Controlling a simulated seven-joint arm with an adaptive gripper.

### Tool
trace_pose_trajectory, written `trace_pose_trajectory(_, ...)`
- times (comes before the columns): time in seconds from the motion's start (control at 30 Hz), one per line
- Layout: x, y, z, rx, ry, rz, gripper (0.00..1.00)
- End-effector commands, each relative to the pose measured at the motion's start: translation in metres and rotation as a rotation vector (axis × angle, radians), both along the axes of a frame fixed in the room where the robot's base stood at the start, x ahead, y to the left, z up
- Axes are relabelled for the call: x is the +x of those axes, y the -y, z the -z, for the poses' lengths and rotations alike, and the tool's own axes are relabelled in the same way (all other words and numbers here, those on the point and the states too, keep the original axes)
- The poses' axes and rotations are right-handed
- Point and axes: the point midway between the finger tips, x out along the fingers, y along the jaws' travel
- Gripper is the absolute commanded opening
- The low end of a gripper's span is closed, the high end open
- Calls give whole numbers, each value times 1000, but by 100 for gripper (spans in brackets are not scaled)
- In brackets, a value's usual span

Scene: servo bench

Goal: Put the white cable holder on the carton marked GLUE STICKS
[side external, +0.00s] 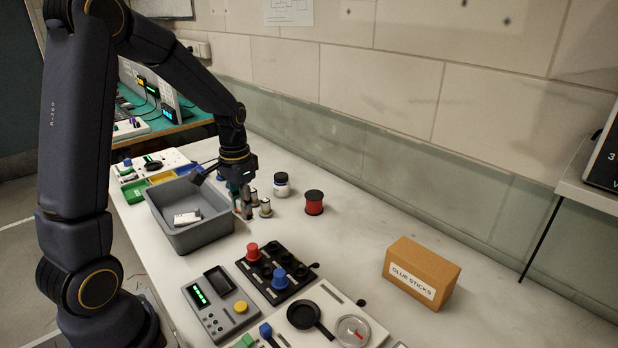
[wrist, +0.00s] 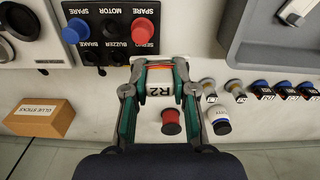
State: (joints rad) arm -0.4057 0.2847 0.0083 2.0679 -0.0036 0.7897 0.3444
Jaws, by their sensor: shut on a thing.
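My gripper (side external: 241,200) is over the bench just right of the grey bin. In the wrist view my gripper (wrist: 159,72) has its green-sided fingers closed on a white piece marked R2 (wrist: 160,89), with coloured wire-like lines along its far edge; I take it as the white cable holder. It is hard to make out in the side view. The brown carton marked GLUE STICKS (side external: 421,272) stands at the right of the bench, well away from my gripper. The carton also shows at the left of the wrist view (wrist: 38,118); its top looks bare.
The grey bin (side external: 181,241) holds a white item (side external: 187,217). A red spool (side external: 314,202), a white jar (side external: 281,185) and several small cylinders (side external: 265,207) stand near my gripper. A black switch panel (side external: 286,290) and a grey meter (side external: 222,305) lie in front. Bench before the carton is clear.

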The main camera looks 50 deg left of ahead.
Motion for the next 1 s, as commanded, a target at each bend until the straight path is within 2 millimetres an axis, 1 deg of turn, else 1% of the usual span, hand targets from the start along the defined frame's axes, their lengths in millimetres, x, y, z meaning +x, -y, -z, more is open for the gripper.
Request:
trace_pose_trajectory(0.07,2,-1,-7,1,3,-65,0)
trace_pose_trajectory(0.17,15,4,-19,1,6,-152,0)
trace_pose_trajectory(0.27,36,23,-33,0,5,-196,0)
trace_pose_trajectory(0.37,58,50,-47,0,5,-211,0)
trace_pose_trajectory(0.47,79,87,-63,0,5,-201,0)
trace_pose_trajectory(0.5,86,104,-69,-1,5,-189,0)
trace_pose_trajectory(0.57,96,133,-77,-1,4,-163,0)
trace_pose_trajectory(0.6,101,152,-82,-1,4,-138,0)
trace_pose_trajectory(0.7,108,194,-91,0,1,-64,0)
trace_pose_trajectory(0.73,110,205,-92,0,2,-40,0)
trace_pose_trajectory(0.8,110,225,-94,0,1,8,0)
trace_pose_trajectory(0.83,109,232,-94,0,0,23,0)
trace_pose_trajectory(0.9,107,243,-93,1,0,51,0)
trace_pose_trajectory(1.0,110,252,-89,1,-1,70,0)
